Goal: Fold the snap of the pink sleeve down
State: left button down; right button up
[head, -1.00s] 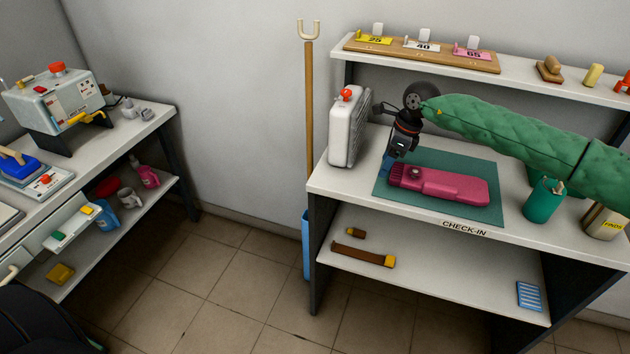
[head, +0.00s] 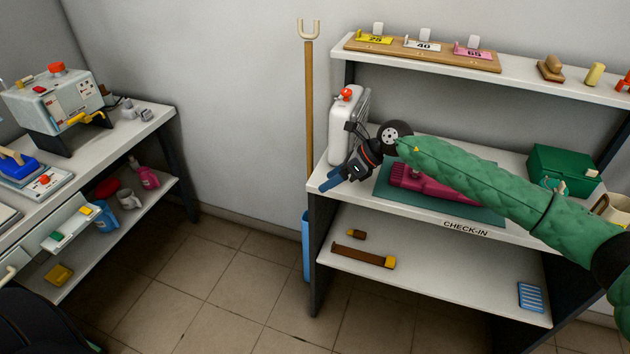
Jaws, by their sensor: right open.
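The pink sleeve (head: 408,180) lies flat on the green mat (head: 381,187) on the check-in counter. My right forearm crosses in front of it and hides much of its right part. Its snap cannot be made out now. My right gripper (head: 326,183) is open and empty, left of the sleeve and apart from it, over the counter's left front corner with its fingers pointing down and left. My left gripper is not in view.
A white canister with a red knob (head: 345,125) stands behind my right gripper. A dark green box (head: 562,170) stands at the counter's right. A shelf (head: 440,70) with numbered tags runs above. A wooden pole (head: 309,120) leans left of the counter.

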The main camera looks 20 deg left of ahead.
jog(key=shift+s+a+r+m+g+y, duration=0.15)
jog(key=shift+s+a+r+m+y, duration=0.1)
jog(key=shift+s+a+y, duration=0.55)
jog(key=shift+s+a+r+m+g+y, duration=0.2)
jog(key=shift+s+a+y, duration=0.3)
jog(key=shift+s+a, duration=0.5)
